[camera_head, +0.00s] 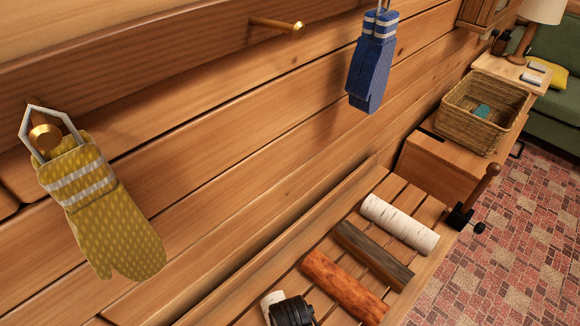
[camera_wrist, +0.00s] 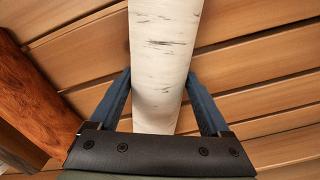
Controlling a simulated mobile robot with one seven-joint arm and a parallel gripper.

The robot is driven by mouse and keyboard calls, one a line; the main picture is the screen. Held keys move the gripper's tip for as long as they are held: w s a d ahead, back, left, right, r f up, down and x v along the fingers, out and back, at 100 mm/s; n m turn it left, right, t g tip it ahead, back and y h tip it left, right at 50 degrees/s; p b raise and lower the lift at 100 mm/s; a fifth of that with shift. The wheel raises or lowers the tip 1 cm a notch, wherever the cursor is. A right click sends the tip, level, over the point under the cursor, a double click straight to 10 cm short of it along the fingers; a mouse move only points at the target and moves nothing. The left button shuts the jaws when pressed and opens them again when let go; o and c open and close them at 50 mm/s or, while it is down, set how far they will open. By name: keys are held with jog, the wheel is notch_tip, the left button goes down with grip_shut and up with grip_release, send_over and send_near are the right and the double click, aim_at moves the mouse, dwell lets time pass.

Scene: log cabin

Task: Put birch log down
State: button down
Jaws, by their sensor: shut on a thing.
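My gripper (camera_wrist: 159,75) is shut on a birch log (camera_wrist: 163,60), white with dark flecks, with one blue finger on each side of it. In the head view the held log (camera_head: 271,302) shows only in part at the bottom edge, behind a black part of my arm. It is over the slatted wooden bench (camera_head: 322,246); whether it touches the slats I cannot tell. A reddish-brown log (camera_head: 343,287) lies beside it and also shows at the left in the wrist view (camera_wrist: 35,95).
A dark brown log (camera_head: 372,255) and another birch log (camera_head: 400,224) lie farther along the bench. A clamp with a wooden handle (camera_head: 462,215) stands at its end. A wicker basket (camera_head: 482,110) is beyond. Yellow (camera_head: 105,215) and blue (camera_head: 372,70) mitts hang on the wall.

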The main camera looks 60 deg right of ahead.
grip_release()
jog(key=shift+f, duration=0.15)
notch_tip(320, 180, up, 12)
jog(key=p, duration=0.3)
jog(key=shift+r, duration=0.2)
dwell(0.4)
